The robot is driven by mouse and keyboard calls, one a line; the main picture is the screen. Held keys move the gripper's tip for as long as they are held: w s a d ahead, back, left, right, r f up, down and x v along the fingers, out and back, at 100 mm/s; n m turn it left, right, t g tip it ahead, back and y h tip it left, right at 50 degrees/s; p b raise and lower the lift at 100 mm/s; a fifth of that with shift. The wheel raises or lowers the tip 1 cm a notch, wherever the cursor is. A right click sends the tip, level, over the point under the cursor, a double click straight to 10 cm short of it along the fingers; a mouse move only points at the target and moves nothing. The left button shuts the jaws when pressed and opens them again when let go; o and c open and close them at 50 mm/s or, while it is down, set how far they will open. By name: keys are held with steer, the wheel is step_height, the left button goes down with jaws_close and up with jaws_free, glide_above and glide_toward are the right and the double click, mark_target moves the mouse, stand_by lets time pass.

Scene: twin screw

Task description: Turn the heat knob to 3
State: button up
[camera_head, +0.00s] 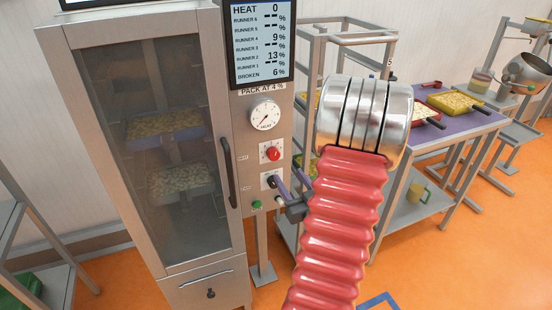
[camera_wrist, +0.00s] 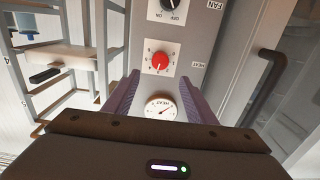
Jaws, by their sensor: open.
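The red heat knob (camera_head: 272,153) sits on a white dial plate on the grey panel, below the round heat gauge (camera_head: 265,115). The display (camera_head: 262,40) above reads HEAT 0. In the wrist view, upside down, the red heat knob (camera_wrist: 160,61) shows between the purple fingers, with the gauge (camera_wrist: 161,107) nearer the palm. My gripper (camera_head: 284,174) is open and empty in front of the panel, low and to the right of the knob; its fingers also show in the wrist view (camera_wrist: 164,77). Touching is not visible. The numbers around the knob are too small to read surely.
The dark fan knob (camera_head: 271,180) is below the heat knob, with a green button (camera_head: 257,204) under it. A black door handle (camera_head: 227,172) stands out left of the panel. A metal rack (camera_head: 310,85) and a purple-topped table (camera_head: 455,125) with trays are to the right.

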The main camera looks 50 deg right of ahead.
mark_target(275, 157)
steer(key=x, duration=1.2)
steer(key=shift+w, duration=0.1)
steer(key=shift+c, duration=0.5)
steer(key=c, duration=0.9)
